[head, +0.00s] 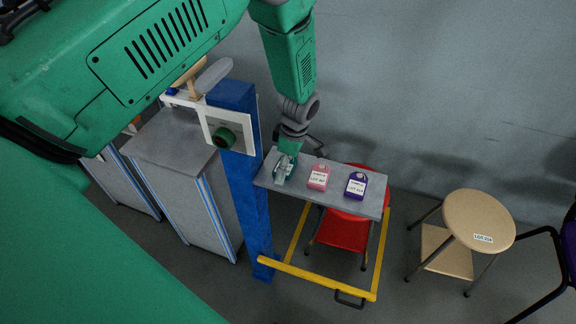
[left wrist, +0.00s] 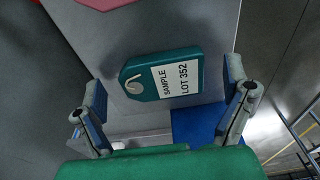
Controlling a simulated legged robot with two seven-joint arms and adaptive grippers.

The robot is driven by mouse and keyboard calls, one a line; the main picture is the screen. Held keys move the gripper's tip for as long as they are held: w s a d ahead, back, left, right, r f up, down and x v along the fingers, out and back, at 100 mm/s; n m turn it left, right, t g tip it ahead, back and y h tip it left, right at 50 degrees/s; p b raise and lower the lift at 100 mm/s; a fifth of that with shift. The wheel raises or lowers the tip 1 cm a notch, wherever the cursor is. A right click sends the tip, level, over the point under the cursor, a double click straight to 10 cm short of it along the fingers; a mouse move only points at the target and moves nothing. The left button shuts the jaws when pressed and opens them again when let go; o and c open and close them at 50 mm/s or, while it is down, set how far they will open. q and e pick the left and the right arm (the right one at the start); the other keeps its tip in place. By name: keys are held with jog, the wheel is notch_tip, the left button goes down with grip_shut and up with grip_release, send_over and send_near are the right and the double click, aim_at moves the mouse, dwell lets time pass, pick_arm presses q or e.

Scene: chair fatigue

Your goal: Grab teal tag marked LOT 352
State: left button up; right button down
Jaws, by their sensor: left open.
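The teal tag (left wrist: 150,86) has a white label reading "SAMPLE LOT 352" and a hole at one end. It lies flat on a grey shelf (left wrist: 95,45) in the left wrist view. My left gripper (left wrist: 166,100) is open, with one finger on either side of the tag's near part and nothing visibly clamped. In the head view my left gripper (head: 285,166) is over the shelf's left end and largely covers the teal tag. My right gripper does not show.
A pink tag (head: 319,177) and a purple tag (head: 356,186) lie to the right on the same shelf. A blue post (head: 246,190) stands at its left. A red chair (head: 343,232) is beneath, inside a yellow frame (head: 318,279). A wooden stool (head: 478,220) stands at right.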

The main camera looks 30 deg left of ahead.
pick_arm(q)
jog(key=shift+a, duration=0.4)
jog(key=c, duration=1.2)
jog(key=shift+c, duration=0.2)
